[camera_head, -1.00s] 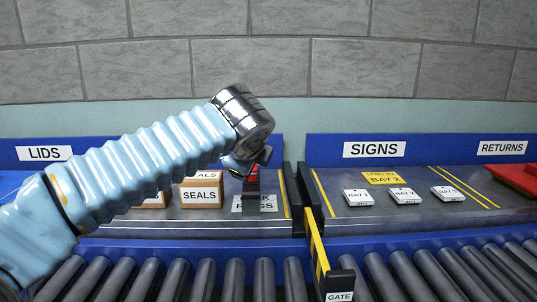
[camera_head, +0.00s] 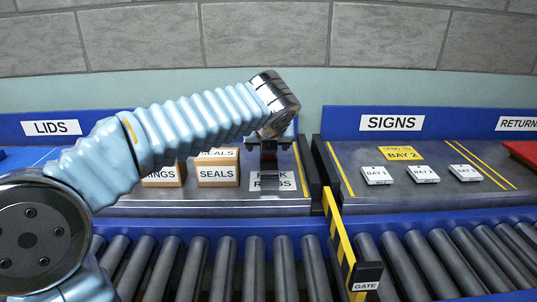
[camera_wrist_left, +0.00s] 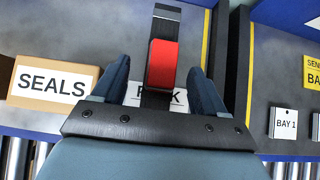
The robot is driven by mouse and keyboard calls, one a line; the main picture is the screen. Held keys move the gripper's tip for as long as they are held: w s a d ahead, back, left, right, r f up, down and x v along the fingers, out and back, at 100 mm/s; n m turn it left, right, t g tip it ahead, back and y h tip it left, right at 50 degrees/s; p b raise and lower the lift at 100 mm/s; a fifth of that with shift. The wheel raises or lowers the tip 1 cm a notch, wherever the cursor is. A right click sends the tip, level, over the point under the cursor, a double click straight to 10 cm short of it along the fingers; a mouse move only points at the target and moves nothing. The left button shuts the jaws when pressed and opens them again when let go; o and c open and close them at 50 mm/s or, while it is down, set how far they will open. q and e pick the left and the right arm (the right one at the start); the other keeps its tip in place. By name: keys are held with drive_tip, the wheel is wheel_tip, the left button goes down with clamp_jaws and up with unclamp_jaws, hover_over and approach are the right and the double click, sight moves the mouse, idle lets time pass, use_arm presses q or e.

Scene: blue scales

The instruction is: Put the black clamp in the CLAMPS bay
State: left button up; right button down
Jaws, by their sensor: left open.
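A black upright piece with a red block (camera_wrist_left: 162,65) stands between the fingers of my left gripper (camera_wrist_left: 158,80) in the left wrist view; it looks like the black clamp. In the head view its dark body (camera_head: 268,163) shows below my left gripper (camera_head: 270,140), by a white label (camera_head: 285,185) partly hidden behind it. The left gripper is open, with one finger on each side of the piece and gaps between. No bay marked CLAMPS shows in these views. My right gripper is not in view.
A SEALS box (camera_head: 218,174) and a RINGS box (camera_head: 162,177) stand left of the piece. A yellow and black GATE bar (camera_head: 340,240) is to the right. Beyond it are white bay tags (camera_head: 423,174) under a SIGNS board (camera_head: 391,123). Rollers (camera_head: 230,265) run in front.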

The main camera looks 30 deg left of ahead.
use_arm(q)
drive_tip(key=x, duration=0.5)
drive_tip(key=shift+w, duration=0.2)
drive_tip(key=shift+r, duration=0.1)
drive_tip(key=c, duration=1.2)
